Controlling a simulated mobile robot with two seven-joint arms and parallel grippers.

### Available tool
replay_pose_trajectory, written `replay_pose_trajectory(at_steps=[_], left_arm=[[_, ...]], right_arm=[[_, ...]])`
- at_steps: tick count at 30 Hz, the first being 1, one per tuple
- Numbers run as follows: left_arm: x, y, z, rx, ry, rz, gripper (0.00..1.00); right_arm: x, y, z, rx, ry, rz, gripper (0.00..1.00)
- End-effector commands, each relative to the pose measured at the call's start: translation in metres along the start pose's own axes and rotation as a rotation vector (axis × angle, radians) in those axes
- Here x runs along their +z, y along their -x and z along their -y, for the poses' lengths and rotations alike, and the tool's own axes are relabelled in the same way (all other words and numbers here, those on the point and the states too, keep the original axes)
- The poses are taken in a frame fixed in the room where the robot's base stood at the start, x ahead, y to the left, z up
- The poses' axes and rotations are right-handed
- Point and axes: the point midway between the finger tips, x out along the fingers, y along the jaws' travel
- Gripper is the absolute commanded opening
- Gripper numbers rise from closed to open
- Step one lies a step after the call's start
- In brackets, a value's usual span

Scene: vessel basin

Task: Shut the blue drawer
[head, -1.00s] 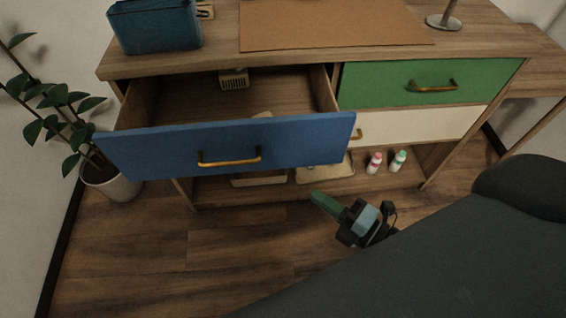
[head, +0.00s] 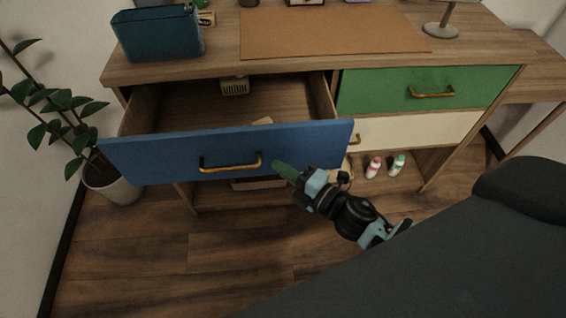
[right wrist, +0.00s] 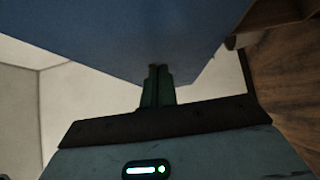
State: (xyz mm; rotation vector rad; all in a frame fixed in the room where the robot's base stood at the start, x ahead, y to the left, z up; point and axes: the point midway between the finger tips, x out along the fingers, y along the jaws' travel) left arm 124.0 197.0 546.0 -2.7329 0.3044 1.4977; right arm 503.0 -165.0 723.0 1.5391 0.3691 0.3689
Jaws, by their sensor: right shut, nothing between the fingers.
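The blue drawer (head: 185,150) at the upper left of the cabinet stands well open, its inside showing from above. A brass handle (head: 231,163) is on its front. My right gripper (head: 279,167) is shut and empty, its fingertips at the drawer front, just right of the handle in the head view. In the right wrist view the shut fingers (right wrist: 157,84) point at the blue drawer front (right wrist: 110,35). I cannot tell whether they touch it. My left gripper is not in view.
The green drawer (head: 397,88) and cream drawer (head: 420,128) to the right are shut. A potted plant (head: 112,185) stands at the left. The floor (head: 200,260) in front is clear.

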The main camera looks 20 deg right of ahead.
Motion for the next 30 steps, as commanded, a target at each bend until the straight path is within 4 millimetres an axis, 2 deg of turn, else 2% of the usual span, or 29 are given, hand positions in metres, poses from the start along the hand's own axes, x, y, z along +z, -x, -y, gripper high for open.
replay_pose_trajectory(at_steps=[6,20,25,30], left_arm=[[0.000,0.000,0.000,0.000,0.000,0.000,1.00],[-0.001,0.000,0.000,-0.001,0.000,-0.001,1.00],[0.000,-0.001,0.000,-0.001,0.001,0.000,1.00],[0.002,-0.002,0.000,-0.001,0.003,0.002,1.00]], right_arm=[[0.008,-0.008,0.000,0.000,0.000,-0.001,0.00],[0.012,-0.012,0.000,0.001,0.001,-0.001,0.00],[0.026,-0.025,-0.001,0.001,0.003,0.000,0.00],[0.052,-0.051,-0.001,0.001,0.003,0.002,0.00]])
